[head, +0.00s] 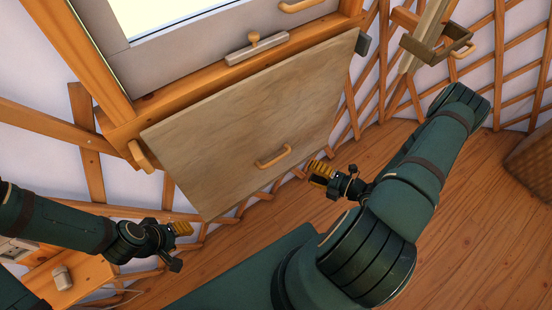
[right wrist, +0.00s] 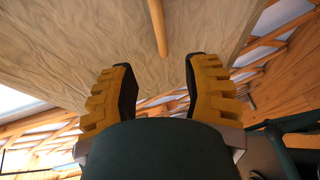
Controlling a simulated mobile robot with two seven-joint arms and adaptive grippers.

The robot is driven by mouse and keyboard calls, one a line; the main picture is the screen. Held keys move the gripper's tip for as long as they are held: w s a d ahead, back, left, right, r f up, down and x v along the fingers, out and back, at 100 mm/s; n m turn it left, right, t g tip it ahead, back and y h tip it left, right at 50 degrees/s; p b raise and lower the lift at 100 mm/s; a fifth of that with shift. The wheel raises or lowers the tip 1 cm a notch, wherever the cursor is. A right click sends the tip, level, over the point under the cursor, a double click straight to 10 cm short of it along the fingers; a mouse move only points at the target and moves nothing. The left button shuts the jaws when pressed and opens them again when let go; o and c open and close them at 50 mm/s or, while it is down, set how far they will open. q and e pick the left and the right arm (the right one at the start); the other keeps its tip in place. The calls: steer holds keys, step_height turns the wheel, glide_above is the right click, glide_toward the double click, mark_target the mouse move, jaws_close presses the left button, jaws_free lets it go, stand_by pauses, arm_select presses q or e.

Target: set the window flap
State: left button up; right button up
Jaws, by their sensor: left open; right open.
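The window flap (head: 255,115) is a flat wooden board hanging tilted below the window frame, with a light wooden handle (head: 273,156) near its lower edge. In the right wrist view the flap (right wrist: 90,45) fills the upper part, and a handle (right wrist: 158,25) shows above the gap between the fingers. My right gripper (head: 320,172) is open and empty, just right of and below the handle in the head view; its yellow fingers (right wrist: 168,95) are apart. My left gripper (head: 183,230) is at the lower left, below the flap's left corner, apart from it, open and empty.
The window (head: 165,15) is above the flap, with a small wooden latch (head: 256,47) on its sill. A bracket with a wooden piece (head: 437,45) is on the lattice wall at right. A woven basket (head: 530,165) stands at far right. A wooden shelf (head: 85,280) is near my left gripper.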

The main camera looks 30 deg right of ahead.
mark_target(278, 158)
steer(key=b+x, duration=0.1)
steer(key=x, duration=1.2)
steer(key=shift+w+a+b, duration=0.2)
steer(key=shift+b, duration=0.2)
jaws_close()
